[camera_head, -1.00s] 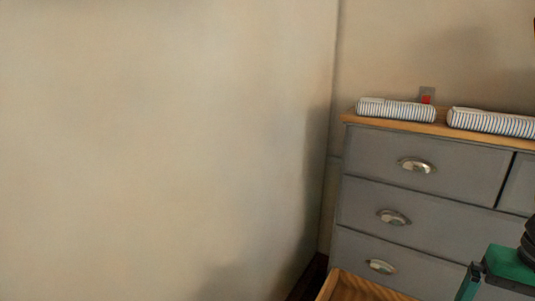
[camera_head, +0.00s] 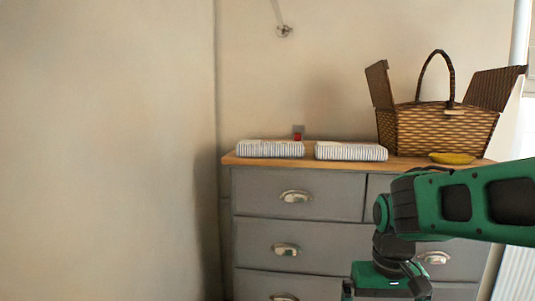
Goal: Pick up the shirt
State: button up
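Two folded striped cloth bundles lie side by side on the wooden top of the grey dresser in the head view. The left folded bundle (camera_head: 270,149) is near the dresser's left end, and the right folded bundle (camera_head: 351,152) is just beside it. Either could be the shirt; I cannot tell which. My gripper (camera_head: 386,289) hangs at the bottom edge of the view, in front of the drawers and below the dresser top, apart from both bundles. Its fingertips are cut off by the frame, so its opening is hidden.
The grey dresser (camera_head: 297,207) has cup-handled drawers. A small red item (camera_head: 298,135) shows behind the bundles. A bare wall (camera_head: 105,150) fills the left.

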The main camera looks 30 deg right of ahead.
aim_at(245, 148)
jog(key=z, duration=0.6)
jog(key=k, duration=1.3)
jog(key=z, duration=0.2)
jog(key=i, duration=0.55)
jog(key=u, duration=0.7)
jog(key=i, duration=1.25)
jog(key=z, duration=0.45)
